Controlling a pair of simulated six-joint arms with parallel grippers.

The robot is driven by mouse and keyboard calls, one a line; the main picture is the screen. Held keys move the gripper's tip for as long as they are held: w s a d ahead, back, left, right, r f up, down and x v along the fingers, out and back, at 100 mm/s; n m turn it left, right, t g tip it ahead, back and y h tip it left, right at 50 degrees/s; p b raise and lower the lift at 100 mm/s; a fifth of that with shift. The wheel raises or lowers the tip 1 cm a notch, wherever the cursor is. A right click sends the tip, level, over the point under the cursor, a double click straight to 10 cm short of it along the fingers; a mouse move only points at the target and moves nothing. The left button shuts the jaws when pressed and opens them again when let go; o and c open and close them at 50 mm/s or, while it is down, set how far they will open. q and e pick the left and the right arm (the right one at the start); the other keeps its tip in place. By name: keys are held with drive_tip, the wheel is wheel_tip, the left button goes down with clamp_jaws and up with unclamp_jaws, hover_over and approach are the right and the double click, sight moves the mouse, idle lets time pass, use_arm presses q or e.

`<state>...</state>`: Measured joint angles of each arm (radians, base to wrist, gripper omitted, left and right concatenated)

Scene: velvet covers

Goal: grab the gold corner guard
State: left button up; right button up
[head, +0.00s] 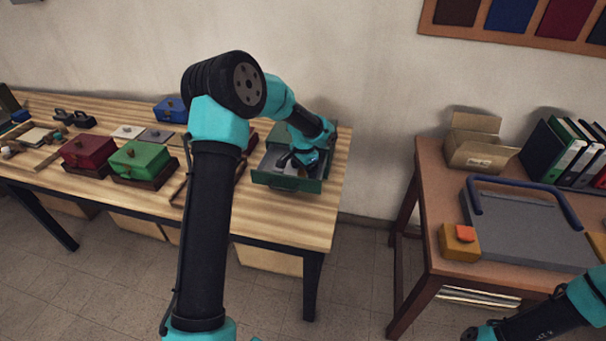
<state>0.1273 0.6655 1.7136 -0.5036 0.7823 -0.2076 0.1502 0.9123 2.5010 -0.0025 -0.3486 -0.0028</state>
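My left arm reaches over the wooden workbench, and my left gripper (299,160) is down at an open green drawer box (288,181) near the bench's right end. The fingertips are dark and small there, and I cannot tell whether they are open or shut. I cannot make out a gold corner guard; the inside of the green box is partly hidden by my gripper. My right gripper (477,334) shows only partly at the bottom edge, at the lower right, and its fingers are mostly cut off.
On the bench stand a red box (87,152), a green box (142,160) and a blue box (170,110). The right table holds a grey board with a blue handle (530,226), an open cardboard box (474,148) and binders (562,150). A gap separates the tables.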

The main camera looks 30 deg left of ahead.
use_arm(q)
drive_tip(key=c, duration=1)
drive_tip(key=shift+o, duration=0.2)
drive_tip(key=shift+r, duration=0.15)
wheel_tip(320, 180, up, 10)
